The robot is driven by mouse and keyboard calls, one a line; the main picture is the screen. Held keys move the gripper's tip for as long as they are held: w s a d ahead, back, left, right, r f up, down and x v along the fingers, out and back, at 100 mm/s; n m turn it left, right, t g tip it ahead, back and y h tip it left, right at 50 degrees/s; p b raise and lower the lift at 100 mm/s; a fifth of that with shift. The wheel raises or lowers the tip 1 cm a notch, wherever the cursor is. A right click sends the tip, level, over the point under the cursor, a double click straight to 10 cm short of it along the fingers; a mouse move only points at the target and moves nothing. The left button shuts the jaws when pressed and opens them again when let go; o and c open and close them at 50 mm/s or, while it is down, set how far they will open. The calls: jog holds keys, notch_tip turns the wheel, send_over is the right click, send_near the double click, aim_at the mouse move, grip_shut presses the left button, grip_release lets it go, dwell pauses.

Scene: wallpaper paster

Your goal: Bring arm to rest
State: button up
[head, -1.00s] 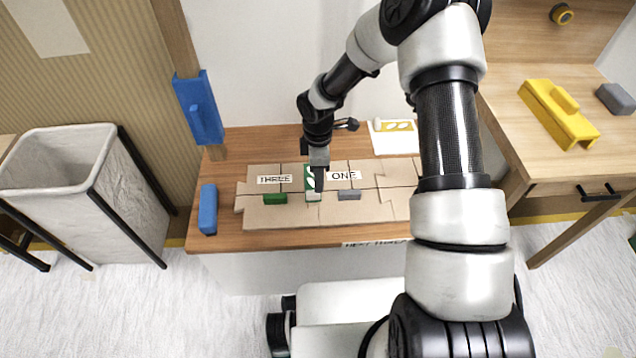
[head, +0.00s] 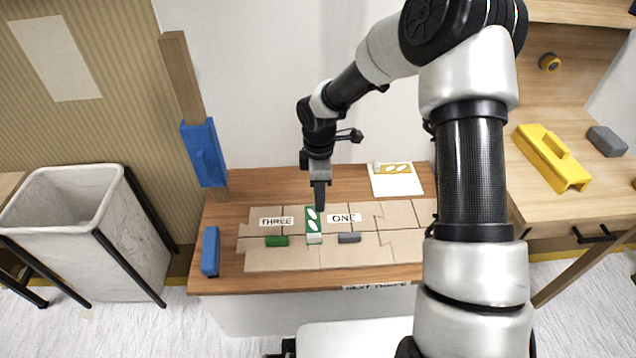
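My gripper (head: 320,200) points down over the wooden table (head: 225,272), just above the far end of a green card with white ovals (head: 313,222). The fingers look close together, but they are too small to tell whether they are open or shut. My arm reaches in from the right side of the picture and bends down over the table. The card lies on cardboard pieces between the labels THREE (head: 276,222) and ONE (head: 344,218). I see nothing hanging from the gripper.
A green block (head: 277,241) and a grey block (head: 349,238) lie on the cardboard. A blue block (head: 210,251) is at the table's left edge. A white sheet with a yellow card (head: 397,181) lies back right. A bin (head: 70,225) stands left; a yellow holder (head: 552,158) lies on the right desk.

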jog(key=s+d+r+m+t+h, duration=0.1)
jog(key=s+d+r+m, duration=0.2)
jog(key=r, duration=0.4)
jog(key=s+d+r+m+t, duration=0.1)
jog(key=s+d+r+m, duration=0.15)
jog(key=r, duration=0.45)
jog(key=s+d+r+m+t+h, duration=0.1)
jog(key=s+d+r+m, duration=0.2)
jog(key=r, duration=0.5)
jog(key=s+d+r+m+t+y, duration=0.1)
jog(key=s+r+m, duration=0.35)
jog(key=s, duration=0.35)
jog(key=s+d+r+m+t+y, duration=0.1)
jog(key=s+r+m+t, duration=0.1)
jog(key=s+r+m, duration=0.45)
notch_tip(320, 180, up, 18)
jog(key=s+n+p, duration=0.1)
jog(key=p, duration=2)
jog(key=shift+s+a+r, duration=0.15)
jog(key=shift+s+r, duration=0.05)
jog(key=shift+s, duration=0.05)
